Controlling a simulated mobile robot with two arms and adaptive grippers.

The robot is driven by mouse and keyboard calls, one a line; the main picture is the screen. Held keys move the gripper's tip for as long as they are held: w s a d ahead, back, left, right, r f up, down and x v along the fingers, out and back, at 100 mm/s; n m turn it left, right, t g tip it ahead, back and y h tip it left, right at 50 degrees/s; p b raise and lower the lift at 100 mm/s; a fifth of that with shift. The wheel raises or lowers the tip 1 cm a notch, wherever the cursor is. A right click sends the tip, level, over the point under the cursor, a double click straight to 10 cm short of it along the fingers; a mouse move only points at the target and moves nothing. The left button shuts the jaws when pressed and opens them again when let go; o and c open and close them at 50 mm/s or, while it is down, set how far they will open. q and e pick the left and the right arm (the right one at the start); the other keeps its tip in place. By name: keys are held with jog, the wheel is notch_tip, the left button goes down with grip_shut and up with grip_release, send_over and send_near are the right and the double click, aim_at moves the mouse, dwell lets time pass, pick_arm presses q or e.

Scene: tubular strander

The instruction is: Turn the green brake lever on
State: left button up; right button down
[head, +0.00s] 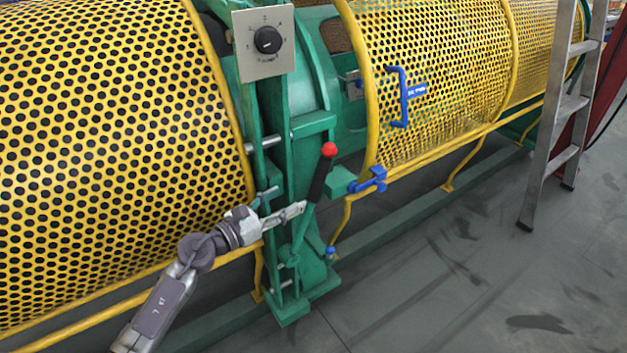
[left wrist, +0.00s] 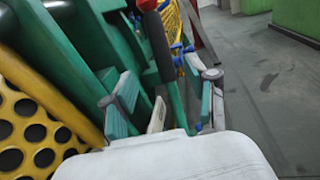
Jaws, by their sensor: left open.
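The green brake lever (head: 319,180) stands on the green machine frame, tilted with its top to the right. It has a green shaft, a black grip and a red knob on top. My left gripper (head: 292,214) is at the shaft, just below the black grip. In the left wrist view, my left gripper (left wrist: 163,98) is open, with one finger on each side of the lever. The lever's black grip (left wrist: 157,47) rises between the fingers there. Whether a finger touches the shaft I cannot tell. My right gripper is not in view.
Yellow perforated guards (head: 100,130) flank the green frame (head: 280,110). A grey dial panel (head: 266,42) is above the lever. A blue handle (head: 403,97) and a blue latch (head: 370,181) are on the right guard. A ladder (head: 553,130) stands right. The floor in front is clear.

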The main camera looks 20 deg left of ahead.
aim_at(315, 181)
pick_arm(q)
jog(key=x, duration=1.1)
jog(key=shift+w, duration=0.2)
jog(key=shift+x, duration=0.8)
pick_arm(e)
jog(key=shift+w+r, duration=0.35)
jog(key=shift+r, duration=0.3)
pick_arm(q)
jog(key=shift+c, duration=0.2)
jog(key=c, duration=1.1)
grip_shut()
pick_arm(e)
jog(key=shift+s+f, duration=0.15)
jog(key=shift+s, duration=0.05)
